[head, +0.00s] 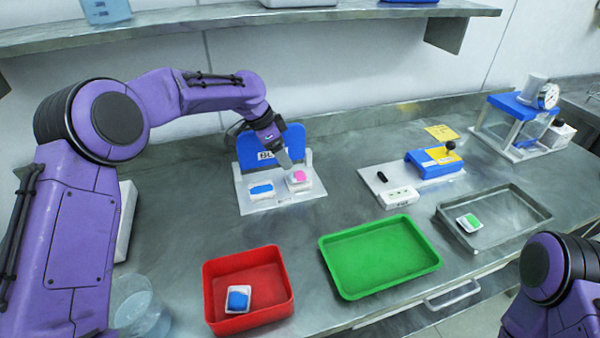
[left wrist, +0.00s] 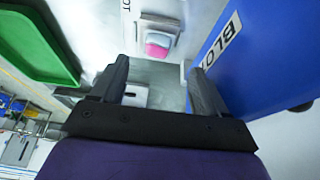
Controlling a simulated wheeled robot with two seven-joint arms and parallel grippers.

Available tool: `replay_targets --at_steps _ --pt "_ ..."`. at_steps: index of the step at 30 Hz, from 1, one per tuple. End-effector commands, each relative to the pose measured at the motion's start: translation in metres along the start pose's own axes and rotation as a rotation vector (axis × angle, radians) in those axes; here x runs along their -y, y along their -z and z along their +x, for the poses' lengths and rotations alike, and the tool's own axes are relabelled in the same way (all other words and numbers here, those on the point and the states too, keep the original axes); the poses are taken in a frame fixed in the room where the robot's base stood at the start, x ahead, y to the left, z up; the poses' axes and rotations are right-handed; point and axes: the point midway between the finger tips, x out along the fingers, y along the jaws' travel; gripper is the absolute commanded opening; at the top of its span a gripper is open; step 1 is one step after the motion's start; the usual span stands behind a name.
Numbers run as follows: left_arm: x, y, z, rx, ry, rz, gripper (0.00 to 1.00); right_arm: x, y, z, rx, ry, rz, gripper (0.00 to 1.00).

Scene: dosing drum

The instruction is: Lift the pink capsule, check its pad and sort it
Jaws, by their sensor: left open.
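The pink capsule (head: 299,176) sits in a small white holder on the right part of a white stand (head: 258,206) with a blue back panel (head: 289,140). It also shows in the left wrist view (left wrist: 158,48), beyond the fingertips and between their lines. My left gripper (head: 286,163) is just above and behind the capsule, apart from it as far as I can tell. In the left wrist view its fingers (left wrist: 157,75) are spread with nothing held between them. The capsule's underside is hidden. My right gripper is out of view; only part of that arm shows at lower right.
A blue-topped piece (head: 261,190) sits left of the capsule. A red tray (head: 250,318) holds a white-and-blue piece (head: 238,298). The green tray (head: 380,258) is empty. A metal tray (head: 490,240) holds a white-and-green piece (head: 470,222). A blue device (head: 434,163) and gauge press (head: 520,115) stand behind.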

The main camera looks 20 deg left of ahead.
Motion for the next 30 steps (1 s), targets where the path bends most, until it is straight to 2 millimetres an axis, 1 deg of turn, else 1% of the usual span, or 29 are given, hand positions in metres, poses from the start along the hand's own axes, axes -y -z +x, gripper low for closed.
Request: replay_targets --at_steps 1,3,8,12,15,18,22,23,24,26,27,28,30 --pt "-0.001 0.0 0.009 0.003 -0.002 -0.001 0.74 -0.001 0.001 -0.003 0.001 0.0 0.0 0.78" --pt "0.0 0.0 0.021 0.002 -0.001 0.0 0.74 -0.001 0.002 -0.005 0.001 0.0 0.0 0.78" --pt "-0.001 0.0 0.039 0.002 -0.002 0.0 0.74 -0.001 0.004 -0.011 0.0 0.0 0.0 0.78" --pt "-0.002 -0.002 0.064 0.002 -0.002 -0.001 0.74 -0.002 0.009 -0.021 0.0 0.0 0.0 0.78" --pt "-0.001 -0.002 0.079 0.001 0.0 0.0 0.74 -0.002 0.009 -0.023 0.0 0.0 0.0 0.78" --pt "-0.001 -0.002 0.083 -0.001 0.001 0.0 0.74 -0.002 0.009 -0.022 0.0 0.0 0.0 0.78" --pt "-0.001 -0.002 0.083 -0.001 0.001 0.0 0.74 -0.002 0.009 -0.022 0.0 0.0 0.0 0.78" --pt "-0.001 -0.002 0.083 -0.001 0.001 0.0 0.71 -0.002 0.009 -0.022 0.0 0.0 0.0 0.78" --pt "-0.001 -0.002 0.083 -0.001 0.001 0.0 0.58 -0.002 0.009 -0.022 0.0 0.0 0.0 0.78" --pt "-0.001 -0.002 0.083 -0.001 0.001 0.0 0.39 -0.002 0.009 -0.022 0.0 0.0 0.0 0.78" --pt "-0.001 -0.002 0.083 -0.001 0.001 0.0 0.26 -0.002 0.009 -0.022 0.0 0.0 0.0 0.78" --pt "-0.001 -0.002 0.083 -0.001 0.001 0.0 0.16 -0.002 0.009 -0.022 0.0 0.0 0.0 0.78" --pt "-0.001 -0.002 0.083 -0.001 0.001 0.0 0.16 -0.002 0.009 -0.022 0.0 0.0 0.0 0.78"
